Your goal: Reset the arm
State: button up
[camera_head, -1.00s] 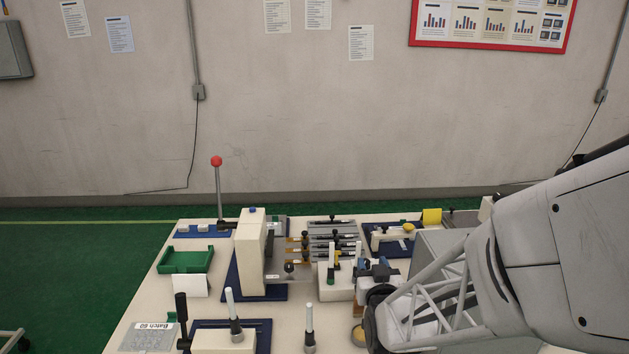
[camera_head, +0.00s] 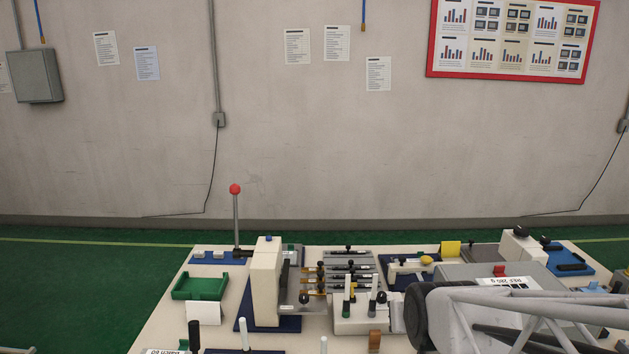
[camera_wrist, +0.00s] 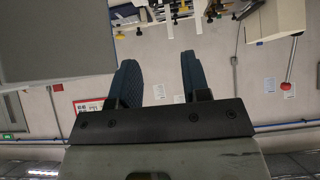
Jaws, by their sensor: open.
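My gripper (camera_wrist: 160,80) shows in the wrist view. Its two dark blue padded fingers are apart with nothing between them. In that view the scene hangs upside down, with bench equipment beyond the fingers along the top edge. In the head view my arm's pale links and white lattice frame fill the lower right corner. The fingertips cannot be made out there.
A bench holds a tall cream block (camera_head: 266,283), a red-knobbed lever (camera_head: 235,189), a green tray (camera_head: 200,287), a yellow block (camera_head: 450,248) and a grey box (camera_head: 455,272). The lever also shows in the wrist view (camera_wrist: 289,80).

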jog(key=s+r+g, duration=0.2)
jog(key=s+g, duration=0.1)
jog(key=s, duration=0.5)
jog(key=s+r+g, duration=0.3)
jog(key=s, duration=0.5)
jog(key=shift+d, duration=0.4)
